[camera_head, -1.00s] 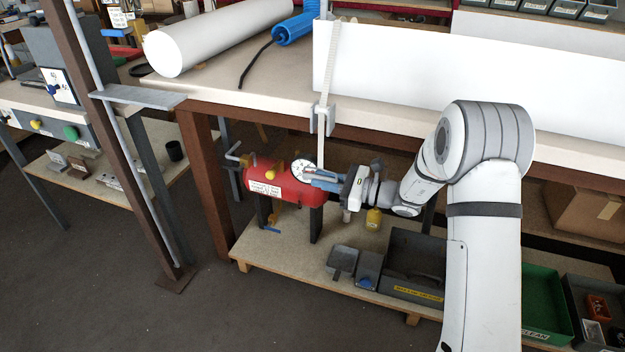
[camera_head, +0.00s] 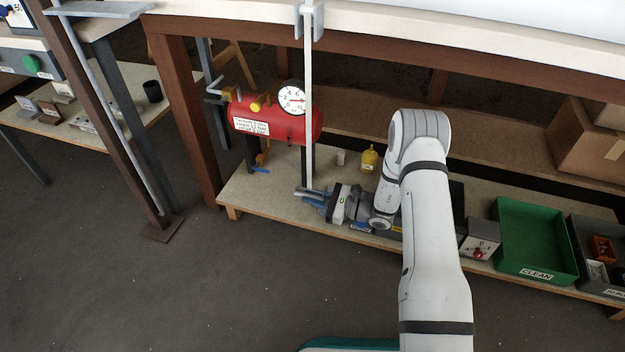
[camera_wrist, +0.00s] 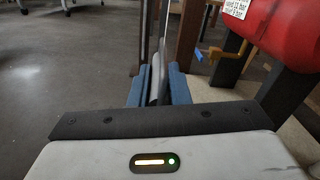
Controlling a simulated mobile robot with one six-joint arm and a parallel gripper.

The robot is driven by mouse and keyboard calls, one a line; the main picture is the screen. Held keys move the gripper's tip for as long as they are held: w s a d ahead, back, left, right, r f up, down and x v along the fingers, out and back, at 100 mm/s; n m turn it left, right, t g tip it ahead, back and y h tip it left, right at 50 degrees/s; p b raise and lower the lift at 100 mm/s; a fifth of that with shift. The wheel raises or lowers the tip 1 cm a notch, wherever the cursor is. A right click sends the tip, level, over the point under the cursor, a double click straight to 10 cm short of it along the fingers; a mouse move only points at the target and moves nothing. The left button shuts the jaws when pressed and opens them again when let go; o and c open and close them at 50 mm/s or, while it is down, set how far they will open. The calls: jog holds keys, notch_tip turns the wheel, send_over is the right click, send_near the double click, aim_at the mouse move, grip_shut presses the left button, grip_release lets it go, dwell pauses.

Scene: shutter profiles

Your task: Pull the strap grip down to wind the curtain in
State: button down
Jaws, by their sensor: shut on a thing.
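The pale strap (camera_head: 308,110) hangs straight down from a grey guide (camera_head: 299,20) on the bench's front edge. My gripper (camera_head: 310,194) is at the strap's lower end, low down near the lower shelf's front edge. Its blue fingers are shut on the strap grip, which is mostly hidden between them in the head view. In the wrist view the grey strap grip (camera_wrist: 155,86) shows between the two blue fingers, with the strap rising from it. The curtain cannot be made out for certain.
A red tank (camera_head: 275,118) with a gauge (camera_head: 292,97) stands behind the strap. A yellow bottle (camera_head: 369,160) and a green bin (camera_head: 535,240) are on the lower shelf (camera_head: 268,200). A brown bench leg (camera_head: 186,115) is left. The floor in front is clear.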

jog(key=shift+s+f+b, duration=0.1)
jog(key=shift+f+b, duration=0.2)
jog(key=shift+f, duration=1.75)
jog(key=c, duration=1.7)
grip_release()
jog(key=shift+f, duration=0.1)
jog(key=o, duration=0.3)
jog(key=shift+o, duration=0.2)
jog(key=shift+d, duration=0.1)
jog(key=p+v, duration=0.3)
jog(key=v, duration=0.4)
jog(key=shift+d, duration=0.35)
